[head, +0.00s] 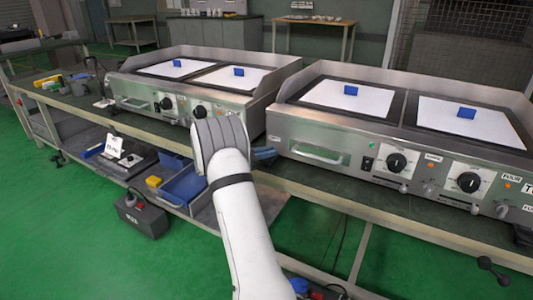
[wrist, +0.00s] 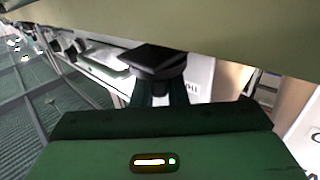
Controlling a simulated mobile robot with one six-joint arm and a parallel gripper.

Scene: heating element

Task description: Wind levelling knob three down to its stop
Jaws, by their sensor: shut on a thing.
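In the wrist view my gripper (wrist: 160,85) reaches up with its dark fingers shut on a black knob (wrist: 152,58). The knob sits close under a pale beige surface that crosses the top of the picture. I cannot read a number on this knob. In the head view my white arm reaches towards the gap between the two steel griddles; the gripper and the held knob are mostly hidden there.
The left griddle (head: 257,101) and right griddle (head: 300,119) stand on a long green bench. White sheets with blue blocks lie on their tops. A blue bin (head: 186,186) sits on the lower shelf. The green floor at left is mostly clear.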

